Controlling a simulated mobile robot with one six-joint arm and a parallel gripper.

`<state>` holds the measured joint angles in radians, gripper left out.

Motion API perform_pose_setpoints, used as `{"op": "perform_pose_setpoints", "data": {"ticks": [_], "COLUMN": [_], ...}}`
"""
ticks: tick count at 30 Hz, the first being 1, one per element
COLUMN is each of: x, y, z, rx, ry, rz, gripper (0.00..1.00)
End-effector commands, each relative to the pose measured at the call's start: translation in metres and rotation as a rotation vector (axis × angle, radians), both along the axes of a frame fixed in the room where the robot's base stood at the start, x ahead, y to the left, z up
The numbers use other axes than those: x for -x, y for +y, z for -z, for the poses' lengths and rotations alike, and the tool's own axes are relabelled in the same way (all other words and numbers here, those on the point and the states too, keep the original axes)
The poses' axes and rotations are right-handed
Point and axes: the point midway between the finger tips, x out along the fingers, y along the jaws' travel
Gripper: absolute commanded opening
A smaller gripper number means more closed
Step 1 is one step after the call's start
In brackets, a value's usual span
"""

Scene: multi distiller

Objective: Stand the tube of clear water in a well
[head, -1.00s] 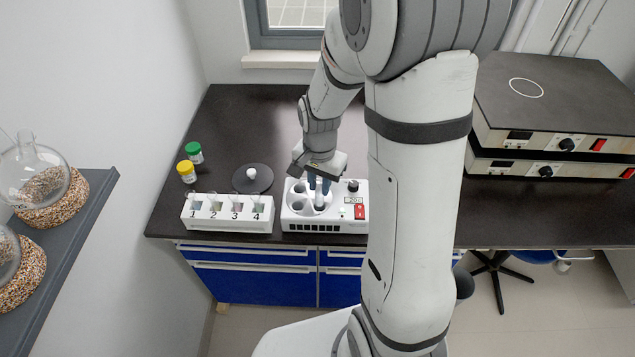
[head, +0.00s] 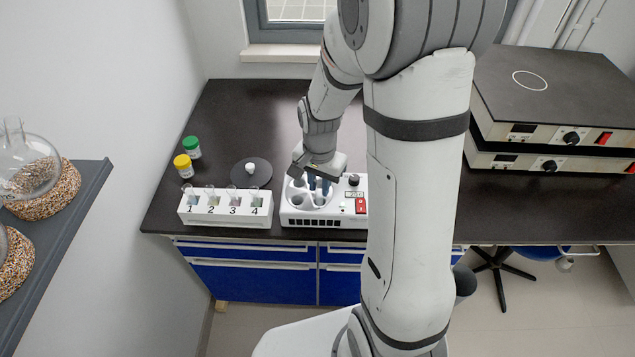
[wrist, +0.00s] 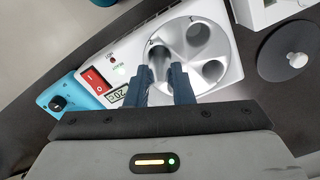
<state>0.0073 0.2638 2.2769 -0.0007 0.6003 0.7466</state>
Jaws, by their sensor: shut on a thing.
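The white device (head: 290,219) with a round recess of several wells stands on the dark bench; it also shows in the wrist view (wrist: 112,65). My gripper (head: 318,184) is low over the recess, pointing down. In the wrist view its two blue fingers (wrist: 164,76) are shut on a slim greyish tube (wrist: 158,64), mostly hidden between them. The tube is at the well nearest the red switch; how deep it sits I cannot tell. The wells beside it look empty. Its contents cannot be made out.
A white rack (head: 225,213) numbered 1 to 4, holding clear tubes, stands left of the device. A dark round lid (head: 244,178) with a white knob lies behind the rack. Jars with green (head: 191,142) and yellow (head: 181,160) caps stand back left. Stacked hotplates (head: 545,140) are at right.

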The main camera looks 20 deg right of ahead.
Motion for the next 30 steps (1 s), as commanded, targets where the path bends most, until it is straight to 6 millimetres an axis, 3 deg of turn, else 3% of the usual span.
{"op": "perform_pose_setpoints", "data": {"ticks": [11,20,21,30], "x": [0.000,0.000,0.000,0.000], "y": [0.000,0.001,0.001,0.001], "z": [0.017,0.017,0.017,0.017], "rx": [0.000,0.000,0.000,0.000], "ry": [0.000,0.000,0.000,0.000], "rz": [-0.001,-0.001,-0.002,-0.002], "gripper": [0.00,0.00,0.23,0.46]}}
